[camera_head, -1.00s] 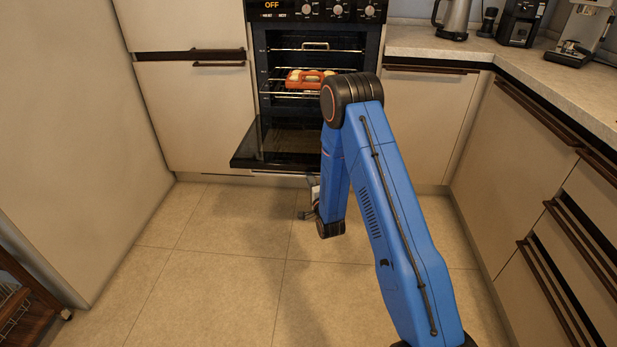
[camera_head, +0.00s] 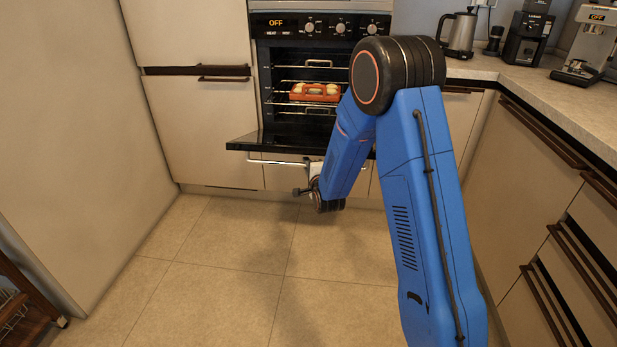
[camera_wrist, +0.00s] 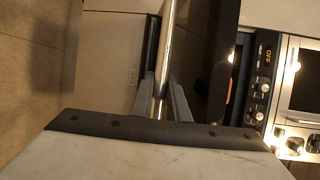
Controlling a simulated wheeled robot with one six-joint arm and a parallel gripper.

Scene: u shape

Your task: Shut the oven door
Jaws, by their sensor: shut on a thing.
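The oven (camera_head: 262,85) stands in the cabinet row, with its display reading OFF. Its dark door (camera_head: 250,140) hangs open, lowered forward and roughly level. The door's metal handle (camera_head: 276,162) runs along its front edge. My gripper (camera_head: 312,166) is at this handle, partly hidden by my blue arm. In the wrist view, the two fingers of my gripper (camera_wrist: 161,100) are closed around the handle bar (camera_wrist: 167,50). The dark door (camera_wrist: 208,60) lies just right of the bar there.
An orange dish (camera_head: 315,93) with pale round food sits on a rack inside the oven. Cabinets flank the oven, and a counter (camera_head: 545,88) with a kettle (camera_head: 460,32) and coffee machines is at the right. The tiled floor (camera_head: 215,265) in front is clear.

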